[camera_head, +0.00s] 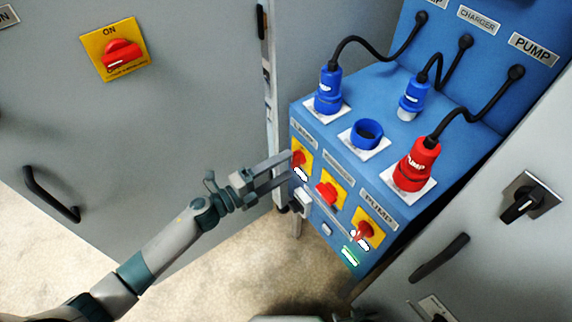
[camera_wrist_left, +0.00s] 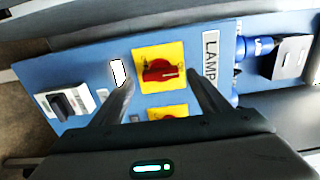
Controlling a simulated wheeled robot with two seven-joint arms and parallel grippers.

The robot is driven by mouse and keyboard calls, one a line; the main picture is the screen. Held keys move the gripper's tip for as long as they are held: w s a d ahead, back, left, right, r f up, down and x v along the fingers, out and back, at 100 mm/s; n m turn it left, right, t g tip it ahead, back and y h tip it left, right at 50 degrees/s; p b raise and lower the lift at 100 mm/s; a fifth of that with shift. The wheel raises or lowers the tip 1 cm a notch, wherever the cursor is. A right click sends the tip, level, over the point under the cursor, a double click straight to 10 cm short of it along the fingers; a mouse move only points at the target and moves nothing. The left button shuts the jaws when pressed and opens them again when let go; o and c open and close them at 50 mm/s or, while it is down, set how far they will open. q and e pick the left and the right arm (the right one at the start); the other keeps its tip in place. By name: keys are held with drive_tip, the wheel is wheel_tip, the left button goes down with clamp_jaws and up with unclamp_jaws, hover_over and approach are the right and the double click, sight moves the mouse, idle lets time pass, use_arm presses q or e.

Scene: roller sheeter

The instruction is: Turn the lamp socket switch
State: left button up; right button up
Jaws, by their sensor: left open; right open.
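The lamp switch is a red knob (camera_head: 299,158) on a yellow plate, the leftmost of three on the blue box's front. In the left wrist view the red knob (camera_wrist_left: 160,73) on its yellow plate (camera_wrist_left: 178,50) lies between my finger tips, beside the LAMP label (camera_wrist_left: 210,55). My left gripper (camera_head: 287,167) is open, one finger on each side of the knob; whether they touch it I cannot tell. The wrist view also shows the open fingers of my left gripper (camera_wrist_left: 160,78). My right gripper is not recognisable in either view.
The charger switch (camera_head: 328,194) and pump switch (camera_head: 366,231) sit to the right. On top are a blue plug (camera_head: 328,92), an empty blue socket (camera_head: 367,133), another blue plug (camera_head: 413,98) and a red plug (camera_head: 417,165). Grey cabinets (camera_head: 170,140) stand close on both sides.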

use_arm(q)
drive_tip(key=v, duration=1.5)
drive_tip(key=shift+a+b, duration=0.25)
drive_tip(key=shift+b, duration=0.1)
use_arm(e)
drive_tip(key=shift+s+d, duration=0.1)
drive_tip(key=shift+d, duration=0.1)
use_arm(q)
drive_tip(key=shift+s, duration=0.15)
use_arm(e)
drive_tip(key=shift+s+d+f, duration=0.15)
drive_tip(key=shift+d, duration=0.1)
drive_tip(key=shift+a, duration=0.25)
